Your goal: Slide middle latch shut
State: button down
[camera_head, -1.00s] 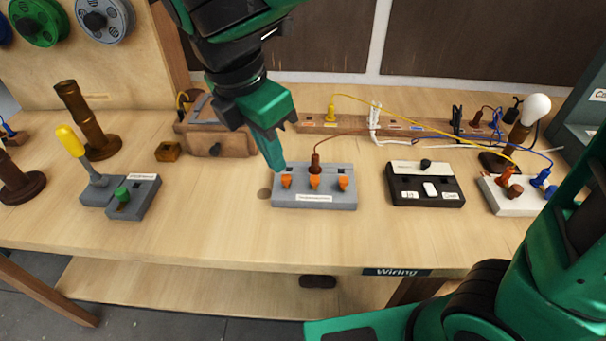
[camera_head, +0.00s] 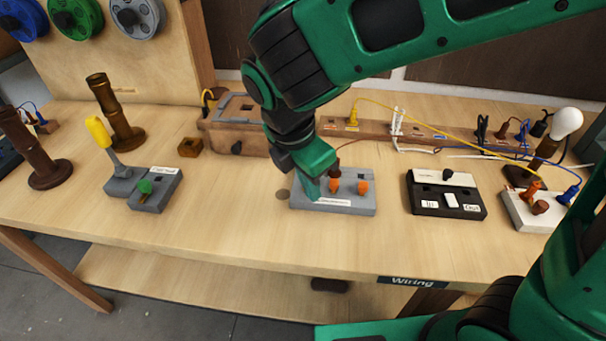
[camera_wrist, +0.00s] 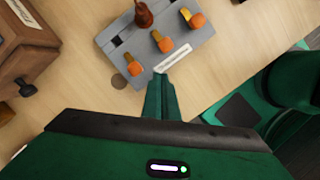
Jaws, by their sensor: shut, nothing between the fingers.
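A grey latch block (camera_head: 300,204) lies on the table with three orange-tipped latches in a row and a white label in front. The middle latch (camera_head: 335,187) and right latch (camera_head: 362,187) show in the head view; my gripper hides the left one. The wrist view shows the left latch (camera_wrist: 136,69), middle latch (camera_wrist: 166,46) and right latch (camera_wrist: 197,21). My gripper (camera_head: 312,196) is shut and empty, pointing down at the front left of the block. In the wrist view its tip (camera_wrist: 160,77) overlaps the front edge by the label. I cannot tell whether it touches.
A brown plug (camera_wrist: 143,14) on a cord stands behind the latches. A black-and-white switch box (camera_head: 440,208) lies right of the block, a wooden box (camera_head: 222,134) behind left, and a grey lever block (camera_head: 155,197) farther left. Table between them is clear.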

jog(key=shift+w+d, duration=0.4)
jog(key=shift+d, duration=0.25)
jog(key=shift+w+d, duration=0.35)
jog(key=shift+d, duration=0.25)
jog(key=shift+w+d+r, duration=0.1)
jog(key=shift+w+d, duration=0.1)
jog(key=shift+w, duration=0.8)
jog(key=shift+a, duration=0.1)
jog(key=shift+s+a, duration=0.2)
jog(key=s+a, duration=0.1)
jog(key=s+a+r, duration=0.1)
jog(key=a, duration=0.1)
jog(key=shift+a, duration=0.25)
jog(key=v, duration=0.8)
jog(key=shift+r, duration=0.45)
jog(key=shift+d, duration=0.15)
